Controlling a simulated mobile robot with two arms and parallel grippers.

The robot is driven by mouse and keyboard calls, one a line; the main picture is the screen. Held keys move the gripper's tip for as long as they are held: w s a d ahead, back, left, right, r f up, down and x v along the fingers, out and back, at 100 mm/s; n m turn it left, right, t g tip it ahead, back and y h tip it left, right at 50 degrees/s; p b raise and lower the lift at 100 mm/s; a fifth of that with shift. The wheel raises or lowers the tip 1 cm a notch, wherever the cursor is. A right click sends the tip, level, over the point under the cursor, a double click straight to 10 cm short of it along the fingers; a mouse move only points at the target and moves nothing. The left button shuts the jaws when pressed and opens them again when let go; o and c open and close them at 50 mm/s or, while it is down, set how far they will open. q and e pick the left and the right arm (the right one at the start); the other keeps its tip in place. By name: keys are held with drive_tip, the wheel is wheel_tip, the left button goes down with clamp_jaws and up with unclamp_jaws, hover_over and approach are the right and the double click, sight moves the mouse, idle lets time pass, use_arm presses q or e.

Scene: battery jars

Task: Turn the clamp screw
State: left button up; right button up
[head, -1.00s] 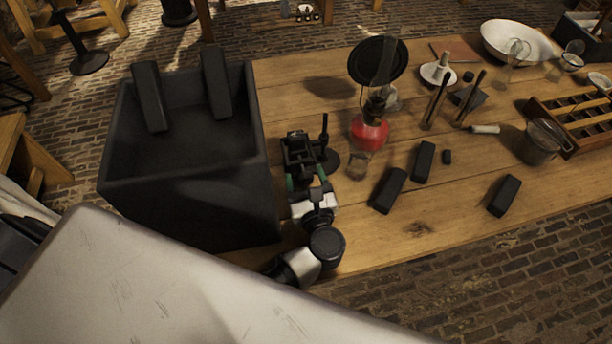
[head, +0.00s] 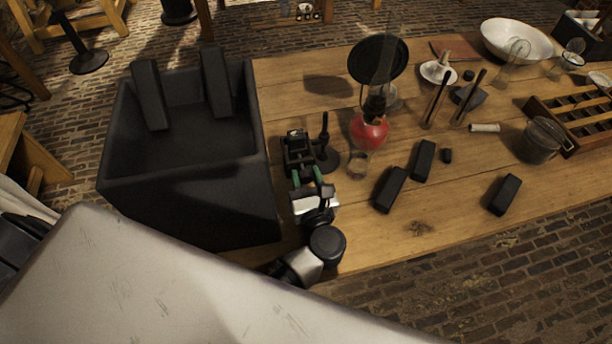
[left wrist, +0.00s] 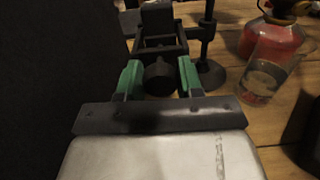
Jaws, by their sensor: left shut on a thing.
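The clamp (head: 298,152) is a small black frame standing on the wooden table, right of the large dark box. Its screw has a dark round knob (left wrist: 159,78), which shows in the left wrist view in front of the frame. My left gripper (head: 306,173) has green fingers. In the left wrist view the fingers (left wrist: 160,80) stand on either side of the knob and are shut on it. The screw's thread is hidden behind the knob. My right gripper is not in view.
A black stand (head: 325,155) with an upright rod is close to the clamp's right. The dark box (head: 190,205) walls the left side. Black blocks (head: 389,190) lie to the right.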

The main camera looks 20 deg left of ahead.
use_arm(q)
drive_tip(key=m, duration=0.4)
drive_tip(key=shift+m+p, duration=0.4)
drive_tip(key=shift+f, duration=0.1)
drive_tip(key=o, duration=0.9)
